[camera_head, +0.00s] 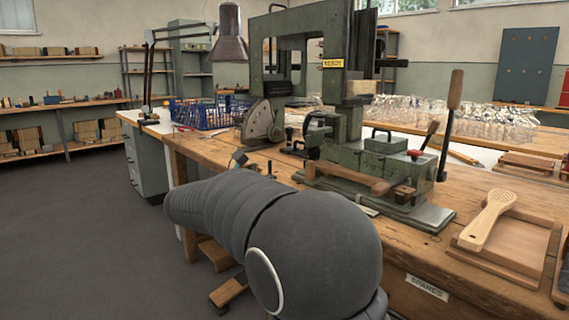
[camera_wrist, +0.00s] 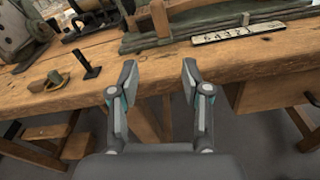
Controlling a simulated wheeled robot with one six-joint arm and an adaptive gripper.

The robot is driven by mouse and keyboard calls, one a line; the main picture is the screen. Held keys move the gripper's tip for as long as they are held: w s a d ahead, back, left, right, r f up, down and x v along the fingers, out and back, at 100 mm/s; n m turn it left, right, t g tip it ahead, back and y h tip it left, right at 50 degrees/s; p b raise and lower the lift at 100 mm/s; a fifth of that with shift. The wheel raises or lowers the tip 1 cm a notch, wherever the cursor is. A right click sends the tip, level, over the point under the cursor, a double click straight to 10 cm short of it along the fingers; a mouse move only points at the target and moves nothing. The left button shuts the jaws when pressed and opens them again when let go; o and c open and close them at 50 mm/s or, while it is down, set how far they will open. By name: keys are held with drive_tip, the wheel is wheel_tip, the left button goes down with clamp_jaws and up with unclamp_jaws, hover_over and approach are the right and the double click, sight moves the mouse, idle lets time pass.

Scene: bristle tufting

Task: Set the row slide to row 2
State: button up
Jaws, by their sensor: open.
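My gripper (camera_wrist: 158,80) is open and empty in the wrist view, its two fingers apart in front of the wooden bench edge. A white plate with upside-down numbers (camera_wrist: 238,32) lies on the bench beyond and right of the fingers. Behind it runs a green metal rail (camera_wrist: 215,20), with a small pale peg (camera_wrist: 245,18) standing by the plate. I cannot tell which number the peg marks. In the head view, the green tufting machine (camera_head: 375,150) stands on the bench with a yellow "READY" sign (camera_head: 333,63). My dark arm cover hides part of the bench front there.
A wooden brush body (camera_head: 488,220) lies on a tray at right. A lever with a wooden handle (camera_head: 454,92) rises beside the machine. Floor is clear at left.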

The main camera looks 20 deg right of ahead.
sight(308, 167)
drive_tip(key=w+d, duration=0.1)
drive_tip(key=d, duration=0.3)
drive_tip(key=w+d+r+n, duration=0.1)
drive_tip(key=d, duration=0.3)
drive_tip(key=w+d+r+n+h, duration=0.1)
drive_tip(key=w+d, duration=0.1)
drive_tip(key=d, duration=0.2)
drive_tip(key=shift+w+d+r, duration=0.1)
drive_tip(key=shift+d, duration=0.2)
clamp_jaws()
